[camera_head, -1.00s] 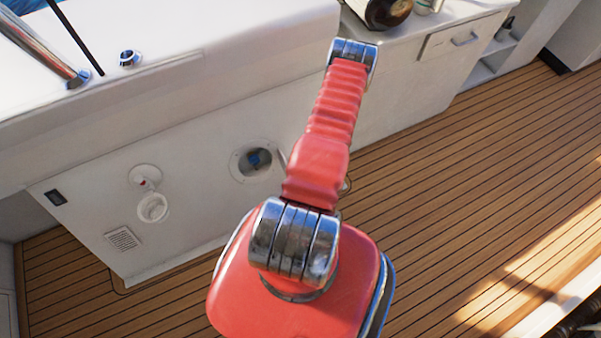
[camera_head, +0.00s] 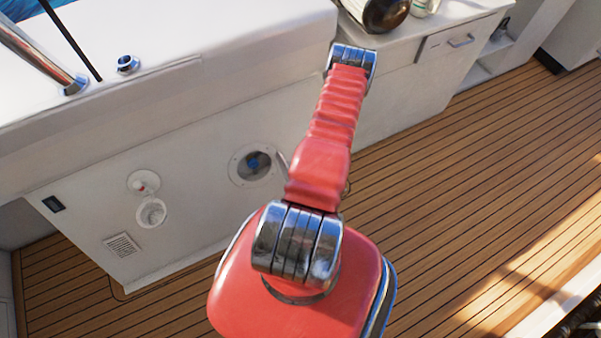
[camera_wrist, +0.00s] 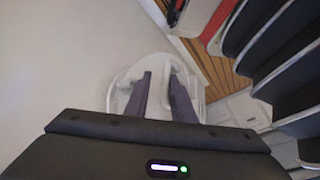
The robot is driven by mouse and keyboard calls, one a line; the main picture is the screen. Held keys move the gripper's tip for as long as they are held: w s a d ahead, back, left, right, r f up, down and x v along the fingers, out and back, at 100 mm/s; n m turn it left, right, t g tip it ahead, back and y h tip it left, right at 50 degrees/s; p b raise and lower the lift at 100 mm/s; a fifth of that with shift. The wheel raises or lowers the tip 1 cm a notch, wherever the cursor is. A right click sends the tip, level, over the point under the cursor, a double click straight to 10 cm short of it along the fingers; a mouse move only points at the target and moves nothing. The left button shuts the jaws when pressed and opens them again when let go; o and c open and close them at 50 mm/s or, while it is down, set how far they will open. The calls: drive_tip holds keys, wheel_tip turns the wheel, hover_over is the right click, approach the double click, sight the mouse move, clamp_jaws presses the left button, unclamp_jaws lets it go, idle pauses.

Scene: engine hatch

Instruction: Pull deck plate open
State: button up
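The white deck plate's round ring (camera_head: 235,168) is set in the white panel left of my arm in the head view. Its opening shows dark inside with something blue. A thin pale piece (camera_head: 283,163) stands at its right edge, perhaps the lid seen edge-on; my arm partly hides it. In the wrist view, a round whitish plate (camera_wrist: 122,88) lies just beyond my gripper (camera_wrist: 160,75). Its two dark fingers stand apart in front of the plate, with pale surface between them. I cannot tell whether they touch it. The head view hides my gripper behind my red arm.
Left on the panel are a white round fitting (camera_head: 143,182), a hanging cap (camera_head: 152,213) and a vent (camera_head: 122,245). A counter (camera_head: 430,25) stands behind my arm. The wooden deck (camera_head: 470,170) is open to the right.

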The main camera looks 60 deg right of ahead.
drive_tip(key=shift+o, duration=0.8)
drive_tip(key=shift+w+d+r, duration=0.2)
drive_tip(key=shift+d+r, duration=0.05)
drive_tip(key=shift+s+a, duration=0.1)
drive_tip(key=shift+s, duration=0.05)
drive_tip(key=v, duration=1.3)
drive_tip(key=shift+s+r, duration=0.1)
drive_tip(key=shift+r, duration=0.1)
